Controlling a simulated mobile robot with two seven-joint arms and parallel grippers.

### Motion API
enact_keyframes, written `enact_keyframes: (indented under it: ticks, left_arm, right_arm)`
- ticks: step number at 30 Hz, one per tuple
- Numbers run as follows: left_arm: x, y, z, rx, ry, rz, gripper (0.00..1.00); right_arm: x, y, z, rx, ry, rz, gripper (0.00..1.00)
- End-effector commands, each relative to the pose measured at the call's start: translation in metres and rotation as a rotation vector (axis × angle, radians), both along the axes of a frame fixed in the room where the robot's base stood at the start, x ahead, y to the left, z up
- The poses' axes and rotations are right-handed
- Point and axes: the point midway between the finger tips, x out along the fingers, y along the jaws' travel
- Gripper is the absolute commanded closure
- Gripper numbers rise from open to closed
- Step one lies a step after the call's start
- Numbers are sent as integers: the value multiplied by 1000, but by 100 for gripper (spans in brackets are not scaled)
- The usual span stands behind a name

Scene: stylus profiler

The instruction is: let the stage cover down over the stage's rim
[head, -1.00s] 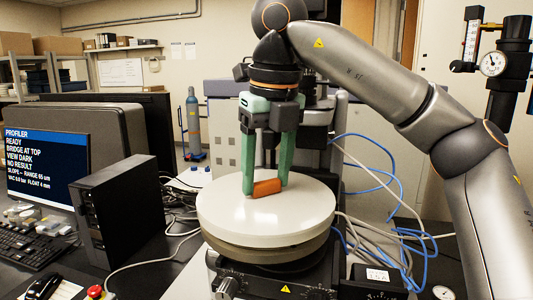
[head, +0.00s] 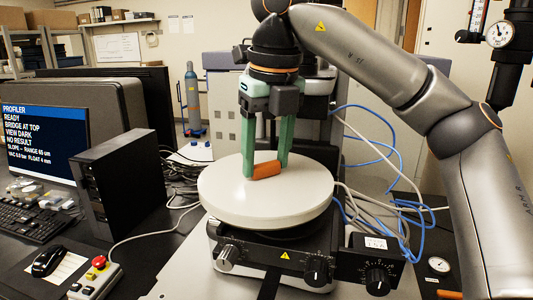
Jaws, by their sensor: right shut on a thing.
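The stage cover is a white round disc (head: 222,201) with an orange handle (head: 267,170) on top. It lies level over the black stage (head: 268,254). The cover's lower edge hides the stage's rim, and no gap shows between them; whether it rests fully seated I cannot tell. My right gripper (head: 266,171), with green fingers pointing down, is shut on the orange handle. My left gripper is not in view.
A monitor (head: 38,129) and black computer box (head: 118,185) stand at the left. A control box with a red button (head: 99,262) lies in front. Blue and white cables run right of the stage, near a black box with a knob (head: 378,275).

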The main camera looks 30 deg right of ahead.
Motion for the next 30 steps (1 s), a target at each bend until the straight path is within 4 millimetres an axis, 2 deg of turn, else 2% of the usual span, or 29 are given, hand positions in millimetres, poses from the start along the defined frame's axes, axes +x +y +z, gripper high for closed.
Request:
enact_keyframes:
  ticks: [9,10,18,19,26,30]
  left_arm:
    - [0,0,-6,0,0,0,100]
    - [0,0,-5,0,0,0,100]
    - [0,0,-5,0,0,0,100]
    - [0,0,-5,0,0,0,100]
    - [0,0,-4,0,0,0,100]
    - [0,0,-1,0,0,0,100]
  right_arm:
    - [0,0,-7,0,0,0,100]
    - [0,0,-7,0,0,0,36]
    - [0,0,-6,0,0,0,6]
    - [0,0,-6,0,0,0,4]
    - [0,0,-6,0,0,0,4]
    - [-1,0,3,0,-3,-1,4]
